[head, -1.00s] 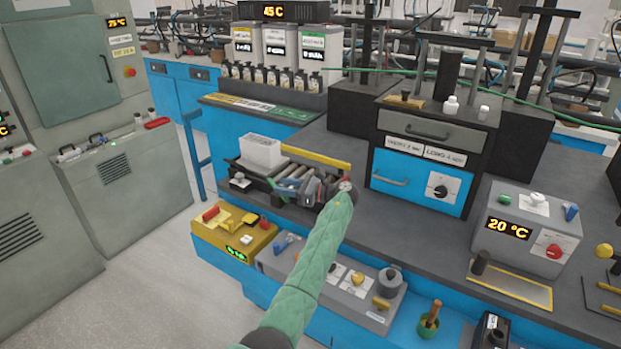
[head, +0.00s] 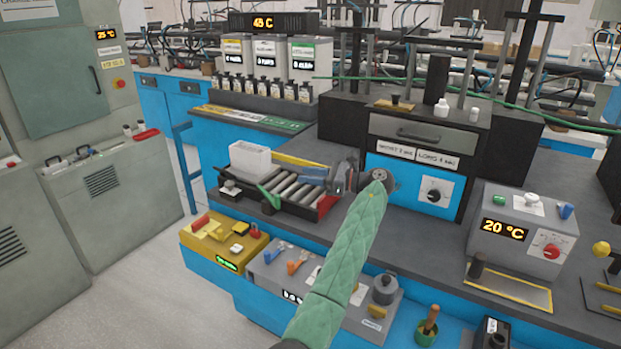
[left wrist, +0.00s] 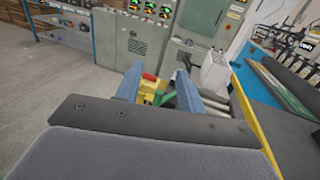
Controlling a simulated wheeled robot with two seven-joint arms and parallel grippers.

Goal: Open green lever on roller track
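The roller track (head: 298,192) lies on the grey bench in the head view, its rollers in plain sight. The green lever (head: 270,197) stands tilted at the track's front left; in the left wrist view the green lever (left wrist: 166,97) shows beyond the fingers, toward the gap between them. My left gripper (head: 312,172) is over the right part of the track, right of the lever and apart from it. Its two blue-grey fingers are spread and empty in the left wrist view (left wrist: 157,84). My right gripper is out of view.
A white block (head: 250,159) sits at the track's left end. A yellow box (head: 222,240) with a red handle and a grey switch panel (head: 272,266) are below, at the bench front.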

